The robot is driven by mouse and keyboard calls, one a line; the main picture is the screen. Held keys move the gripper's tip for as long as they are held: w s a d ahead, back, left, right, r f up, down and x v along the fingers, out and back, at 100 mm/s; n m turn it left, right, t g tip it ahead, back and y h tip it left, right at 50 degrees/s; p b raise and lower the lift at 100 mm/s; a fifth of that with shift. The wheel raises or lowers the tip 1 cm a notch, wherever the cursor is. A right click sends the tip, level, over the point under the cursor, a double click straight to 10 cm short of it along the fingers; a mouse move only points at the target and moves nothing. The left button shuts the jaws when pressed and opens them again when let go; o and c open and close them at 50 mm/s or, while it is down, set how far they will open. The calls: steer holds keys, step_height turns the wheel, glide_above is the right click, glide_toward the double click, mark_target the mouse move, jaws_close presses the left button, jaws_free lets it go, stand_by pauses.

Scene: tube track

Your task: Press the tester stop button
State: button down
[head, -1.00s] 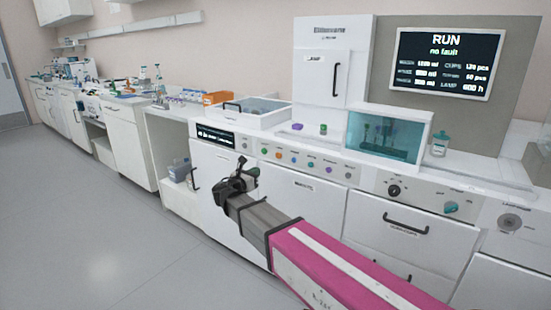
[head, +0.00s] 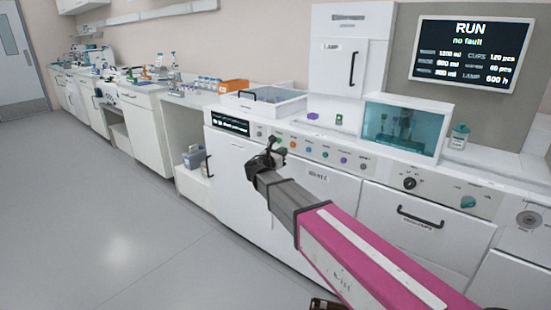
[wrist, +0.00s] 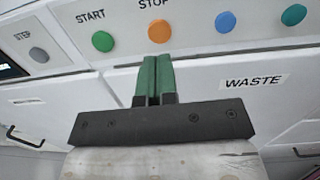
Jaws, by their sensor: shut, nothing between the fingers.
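The stop button is an orange round button (wrist: 159,32) under the printed word STOP in the wrist view. In the head view it is the small orange dot (head: 293,144) on the tester's front panel. My gripper (wrist: 155,60) is shut and empty, its green fingers side by side. In the wrist view the fingertips lie just below the orange button; I cannot tell whether they touch the panel. In the head view my gripper (head: 275,149) is in front of the panel, just left of and below the orange button.
A green START button (wrist: 103,41) and a grey STEP button (wrist: 38,55) sit left of STOP. A blue button (wrist: 225,22) and a teal one (wrist: 293,15) sit right. A screen (head: 468,54) reads RUN, no fault. Open floor (head: 110,225) lies to the left.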

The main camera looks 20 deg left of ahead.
mark_target(292, 145)
steer(key=shift+x, duration=2.5)
steer(key=shift+w, duration=0.1)
steer(key=shift+x, duration=0.8)
steer(key=shift+w, duration=0.1)
steer(key=shift+s, duration=0.4)
steer(key=v, duration=1.4)
steer(key=shift+s+a+f, duration=0.1)
